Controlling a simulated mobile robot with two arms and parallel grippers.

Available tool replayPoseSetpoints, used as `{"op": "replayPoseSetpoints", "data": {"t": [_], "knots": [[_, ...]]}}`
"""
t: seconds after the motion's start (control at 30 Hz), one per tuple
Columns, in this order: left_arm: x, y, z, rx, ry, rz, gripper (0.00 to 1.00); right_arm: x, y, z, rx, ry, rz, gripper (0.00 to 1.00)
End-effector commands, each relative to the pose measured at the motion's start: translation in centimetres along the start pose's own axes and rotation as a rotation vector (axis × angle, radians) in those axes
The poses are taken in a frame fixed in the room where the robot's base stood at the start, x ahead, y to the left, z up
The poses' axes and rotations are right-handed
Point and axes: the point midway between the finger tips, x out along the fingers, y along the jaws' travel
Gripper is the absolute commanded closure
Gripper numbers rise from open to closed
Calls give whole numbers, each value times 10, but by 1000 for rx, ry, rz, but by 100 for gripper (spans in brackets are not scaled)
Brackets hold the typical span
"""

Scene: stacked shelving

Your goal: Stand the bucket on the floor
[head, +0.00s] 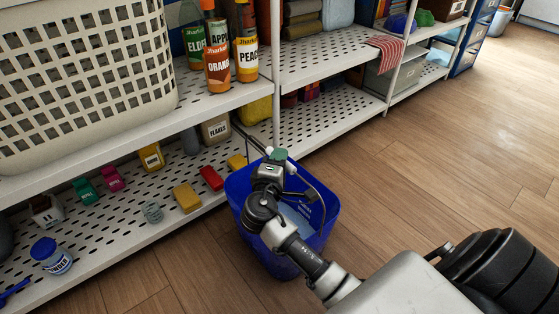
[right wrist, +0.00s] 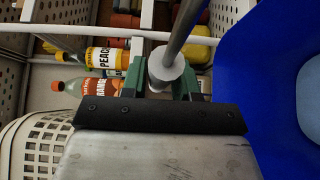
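The blue bucket (head: 312,243) is beside the front edge of the lower shelf, over the wood floor. I cannot tell whether its base touches the floor. My right gripper (head: 277,156) is above the bucket's far rim, with my arm crossing in front of the opening. In the right wrist view its green fingers (right wrist: 164,78) are closed around the white grip of the bucket's handle (right wrist: 166,63). The blue bucket wall (right wrist: 240,70) fills the right side of that view. Something light blue shows inside the bucket. My left gripper is not in view.
A perforated white shelf (head: 240,97) holds a large beige basket (head: 150,110) and several bottles (head: 217,65). The lower shelf (head: 110,218) holds small boxes and a blue-lidded jar (head: 52,256). Open wood floor (head: 450,150) lies to the right.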

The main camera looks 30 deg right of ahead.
Motion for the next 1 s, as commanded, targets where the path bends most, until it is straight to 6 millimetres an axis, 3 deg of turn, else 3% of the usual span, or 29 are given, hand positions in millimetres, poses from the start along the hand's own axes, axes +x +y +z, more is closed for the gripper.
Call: {"op": "replayPoseSetpoints", "data": {"t": [0.03,0.1,0.47,1.0], "knots": [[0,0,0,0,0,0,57,0,0,0,0,0,0,62],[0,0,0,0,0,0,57,0,0,0,0,0,0,52],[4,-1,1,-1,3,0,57,-4,3,0,0,1,-2,52],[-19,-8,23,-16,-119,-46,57,-104,4,0,-1,0,-3,52]]}}
